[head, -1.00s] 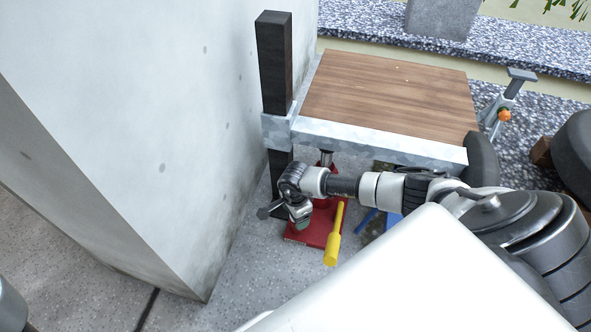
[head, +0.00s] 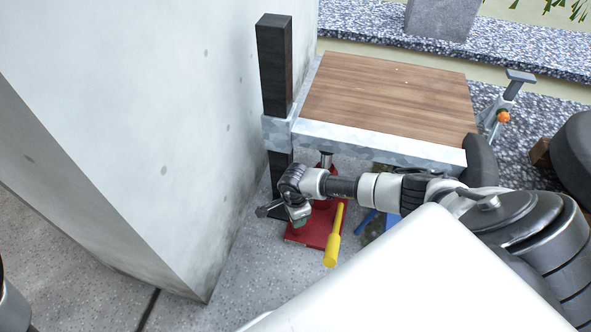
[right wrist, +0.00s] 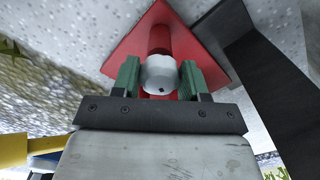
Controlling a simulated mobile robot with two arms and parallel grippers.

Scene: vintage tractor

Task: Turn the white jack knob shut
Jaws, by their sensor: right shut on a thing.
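The white jack knob (right wrist: 160,73) sits at the middle of the right wrist view, on a red stem of the jack. My right gripper (right wrist: 160,80) has its green fingers on both sides of the knob and is shut on it. In the head view the jack's red base (head: 322,232) stands on the floor below the trailer's edge. My right gripper (head: 298,217) is low over the left part of that base, and the wrist hides the knob there. My left gripper is not in view; only a bit of my left arm shows at the lower left edge.
A yellow handle (head: 334,240) sticks out at the front of the jack. A wooden trailer bed (head: 390,95) with a metal rim is above it. A dark post (head: 274,65) and a large concrete wall (head: 130,120) stand close on the left. A blue item (head: 366,222) lies right of the jack.

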